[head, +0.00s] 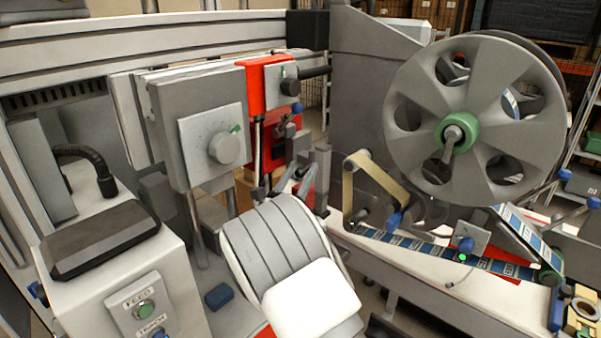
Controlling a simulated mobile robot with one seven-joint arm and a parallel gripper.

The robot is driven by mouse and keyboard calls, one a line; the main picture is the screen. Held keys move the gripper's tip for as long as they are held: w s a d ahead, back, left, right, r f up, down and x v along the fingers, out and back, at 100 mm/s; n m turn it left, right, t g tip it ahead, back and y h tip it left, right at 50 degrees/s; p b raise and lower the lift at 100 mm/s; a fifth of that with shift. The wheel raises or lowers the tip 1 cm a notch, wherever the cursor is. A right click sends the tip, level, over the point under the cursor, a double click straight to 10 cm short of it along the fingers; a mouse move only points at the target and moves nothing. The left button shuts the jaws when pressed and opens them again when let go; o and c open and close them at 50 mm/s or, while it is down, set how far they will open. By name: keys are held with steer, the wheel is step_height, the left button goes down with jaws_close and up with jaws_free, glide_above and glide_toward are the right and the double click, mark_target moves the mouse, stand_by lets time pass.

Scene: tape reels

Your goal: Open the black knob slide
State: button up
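A blue knob sits just below the plate. Nothing is seen touching the black knob.
A grey box with a dial (224,148) stands left of the bracket. A ribbed grey drum (278,243) and a white rounded block (311,300) fill the lower middle. A large grey reel (476,115) stands right, above blue label tape (410,246). A control box (143,310) is lower left.

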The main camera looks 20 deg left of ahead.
jaws_close()
stand_by(1.3)
